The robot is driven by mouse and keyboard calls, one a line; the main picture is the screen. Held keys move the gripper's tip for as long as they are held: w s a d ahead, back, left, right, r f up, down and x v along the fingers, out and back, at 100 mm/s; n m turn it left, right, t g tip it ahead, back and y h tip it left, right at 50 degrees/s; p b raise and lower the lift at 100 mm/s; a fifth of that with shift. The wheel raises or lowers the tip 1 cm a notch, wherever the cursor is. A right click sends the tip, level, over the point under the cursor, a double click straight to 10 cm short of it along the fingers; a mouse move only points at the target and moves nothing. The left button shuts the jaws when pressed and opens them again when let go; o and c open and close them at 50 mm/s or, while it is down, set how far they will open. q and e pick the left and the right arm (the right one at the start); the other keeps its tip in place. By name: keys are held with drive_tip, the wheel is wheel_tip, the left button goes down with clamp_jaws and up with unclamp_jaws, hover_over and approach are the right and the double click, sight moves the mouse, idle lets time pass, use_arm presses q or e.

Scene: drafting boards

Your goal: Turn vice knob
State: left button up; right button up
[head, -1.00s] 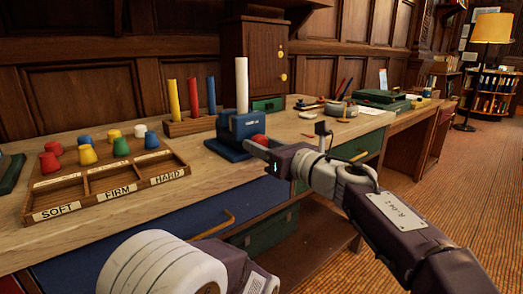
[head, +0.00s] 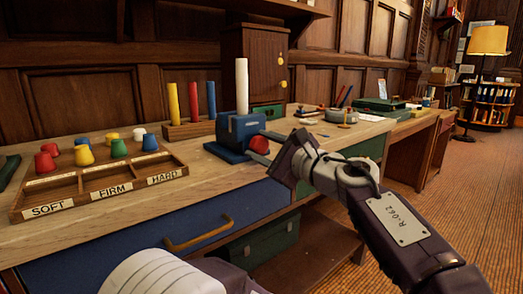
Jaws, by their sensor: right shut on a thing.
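A blue vice (head: 238,130) stands on a blue base on the wooden bench, with a white upright rod (head: 242,85) standing at it. The vice's red knob (head: 259,145) is on the side towards my right arm. My right gripper (head: 264,142) reaches in from the right and is shut on the red knob, with a finger visible along its upper side. The gripper partly covers the knob, so its exact angle cannot be told. A white part of my left arm shows at the bottom edge; my left gripper is out of view.
A rack (head: 188,129) holds yellow, red and blue rods. A blue drawer (head: 150,238) is below the bench top.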

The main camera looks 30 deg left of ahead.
drive_tip(key=shift+f+n, duration=0.2)
drive_tip(key=shift+n, duration=0.7)
drive_tip(key=o, duration=1.4)
drive_tip(key=shift+r, duration=0.1)
drive_tip(key=shift+c, duration=0.2)
drive_tip(key=shift+s+d+b, duration=0.1)
drive_tip(key=shift+d+b, duration=0.2)
drive_tip(key=shift+b, duration=0.15)
drive_tip(key=b+v, duration=0.2)
drive_tip(key=v, duration=0.6)
drive_tip(key=shift+d, duration=0.2)
